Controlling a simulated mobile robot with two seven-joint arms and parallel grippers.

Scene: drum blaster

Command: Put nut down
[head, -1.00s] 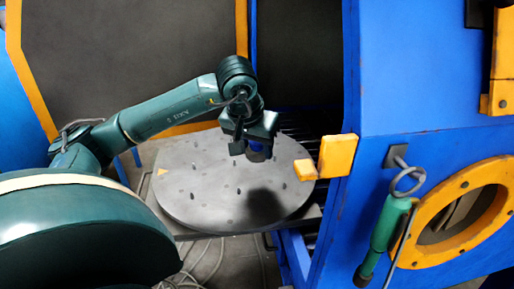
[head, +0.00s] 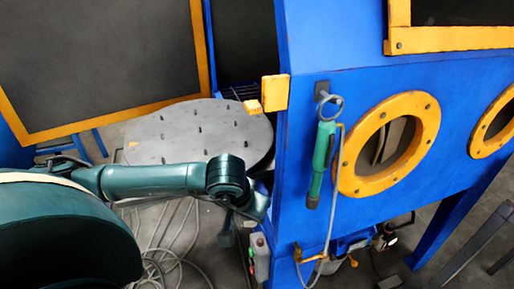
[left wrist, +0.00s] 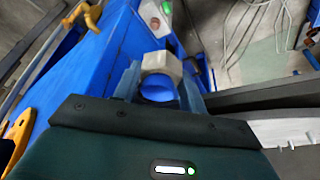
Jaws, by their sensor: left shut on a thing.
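In the head view, my left arm reaches in front of the round grey table (head: 205,118) to the near corner of the blue cabinet (head: 300,195). The nut cannot be made out there, and the gripper is mostly hidden behind the wrist. My right gripper is not in view.
A control box (head: 260,256) with red and green buttons stands just right of my wrist. A green-handled tool (head: 321,160) hangs on the cabinet beside an orange-ringed port (head: 349,180). Loose cables (head: 160,255) lie on the floor. An open door (head: 100,60) stands at back left.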

